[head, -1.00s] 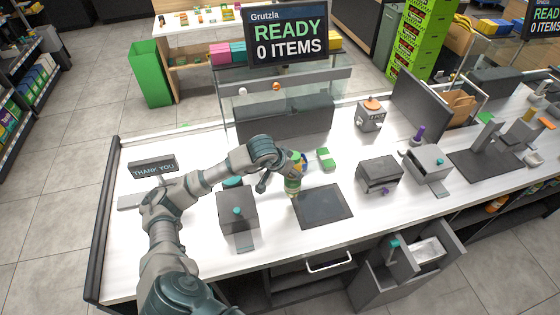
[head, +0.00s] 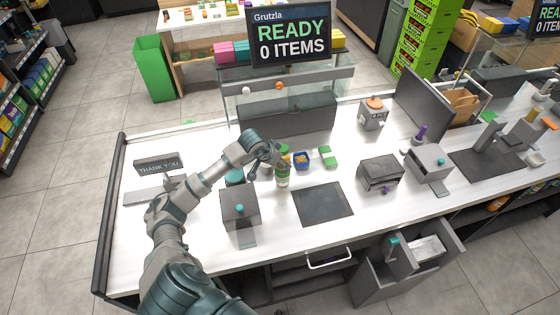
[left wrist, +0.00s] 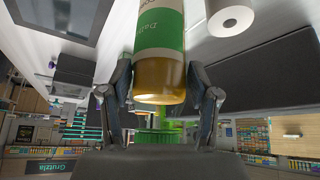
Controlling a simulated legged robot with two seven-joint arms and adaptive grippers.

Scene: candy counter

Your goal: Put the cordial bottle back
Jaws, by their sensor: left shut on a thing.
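My right gripper is not in view.
The dark pad (head: 323,204) lies in front, bare. A grey box-shaped device (head: 239,207) stands left, and a dark one (head: 381,173) right. A glass-fronted case (head: 287,112) stands behind.

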